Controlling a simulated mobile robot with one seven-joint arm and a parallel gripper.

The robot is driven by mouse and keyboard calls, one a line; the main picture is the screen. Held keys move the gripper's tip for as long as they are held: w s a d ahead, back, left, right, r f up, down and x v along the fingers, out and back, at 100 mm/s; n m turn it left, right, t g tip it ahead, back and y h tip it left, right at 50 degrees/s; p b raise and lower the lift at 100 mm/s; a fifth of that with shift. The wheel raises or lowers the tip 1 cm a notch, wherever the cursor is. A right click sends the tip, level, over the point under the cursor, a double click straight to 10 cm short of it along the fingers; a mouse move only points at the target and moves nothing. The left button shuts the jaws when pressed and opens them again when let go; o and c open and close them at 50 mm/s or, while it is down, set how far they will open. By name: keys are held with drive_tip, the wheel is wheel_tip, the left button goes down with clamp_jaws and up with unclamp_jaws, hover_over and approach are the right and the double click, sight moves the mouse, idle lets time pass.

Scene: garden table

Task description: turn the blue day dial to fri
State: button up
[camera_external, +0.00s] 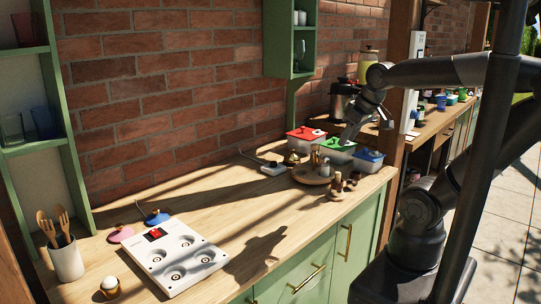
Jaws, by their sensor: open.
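A white box with a blue lid (369,155) stands at the right end of a row of boxes near the counter's far right end. A small detail shows on its lid, but no day marks can be read. My gripper (348,138) points down over the neighbouring box with a green lid (329,147), left of the blue-lidded box. My gripper is open, with nothing seen in it. It is too small to tell whether the fingertips touch the lid. No blue day dial can be made out for certain.
A red-lidded box (300,133) stands left of the green one. A round wooden board (307,177) with small items lies in front. A white hob panel (199,282), a blue disc (156,217) and a utensil pot (67,263) stand left. The middle counter is mostly clear.

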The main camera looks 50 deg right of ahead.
drive_tip(key=w+d+g, duration=0.2)
drive_tip(key=w+d, duration=0.4)
drive_tip(key=w, duration=0.1)
drive_tip(key=n+g, duration=0.3)
drive_tip(key=n, duration=0.9)
hover_over(376, 153)
wheel_tip(376, 153, down, 7)
drive_tip(key=f, duration=0.7)
drive_tip(key=d+f, duration=0.1)
drive_tip(key=f, duration=0.2)
drive_tip(key=shift+w+f, duration=0.25)
drive_tip(key=shift+f, duration=0.1)
drive_tip(key=shift+c, duration=0.5)
clamp_jaws()
